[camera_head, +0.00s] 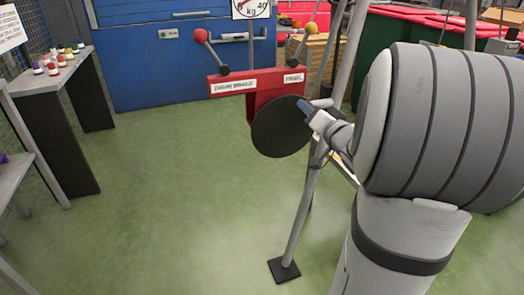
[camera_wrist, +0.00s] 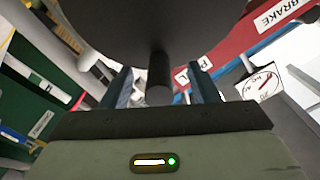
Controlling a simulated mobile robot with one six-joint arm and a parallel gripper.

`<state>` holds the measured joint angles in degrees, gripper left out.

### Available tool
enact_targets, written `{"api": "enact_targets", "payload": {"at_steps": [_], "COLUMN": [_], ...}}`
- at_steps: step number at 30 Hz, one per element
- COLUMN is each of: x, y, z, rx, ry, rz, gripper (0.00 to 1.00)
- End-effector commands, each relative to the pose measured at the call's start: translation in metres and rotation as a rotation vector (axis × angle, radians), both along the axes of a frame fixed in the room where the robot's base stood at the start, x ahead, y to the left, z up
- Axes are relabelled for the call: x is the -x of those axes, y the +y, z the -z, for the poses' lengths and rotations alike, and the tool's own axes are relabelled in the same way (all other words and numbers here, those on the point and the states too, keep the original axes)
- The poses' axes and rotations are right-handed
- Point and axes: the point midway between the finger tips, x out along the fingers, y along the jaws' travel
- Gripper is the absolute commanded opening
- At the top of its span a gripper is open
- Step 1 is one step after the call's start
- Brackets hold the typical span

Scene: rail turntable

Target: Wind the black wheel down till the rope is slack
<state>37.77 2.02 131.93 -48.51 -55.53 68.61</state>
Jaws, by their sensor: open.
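The black wheel (camera_head: 278,130) is a flat disc in front of a red panel (camera_head: 232,86). In the wrist view the wheel (camera_wrist: 155,22) fills the top, and a dark handle (camera_wrist: 160,75) sticks out from it towards me. My gripper (camera_head: 308,107) is at the wheel's upper right edge. In the wrist view its two blue fingers are apart, one on each side of the handle, with gaps visible. I cannot make out the rope or whether it is slack.
A red-knobbed lever (camera_head: 201,37) and a yellow-knobbed lever (camera_head: 309,29) rise from the panel. A round kg gauge (camera_head: 252,8) hangs above. A grey frame leg (camera_head: 300,215) stands beside the wheel. A table with small coloured items (camera_head: 55,66) is left. Green floor between is clear.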

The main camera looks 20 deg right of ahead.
Motion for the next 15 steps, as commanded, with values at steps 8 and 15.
{"api": "enact_targets", "payload": {"at_steps": [8, 15], "x": [0.016, 0.036], "y": [-0.001, -0.001], "z": [-0.001, -0.001], "rx": [0.0, -0.001], "ry": [0.0, 0.001], "rz": [0.002, 0.003], "gripper": [0.55, 0.55]}}
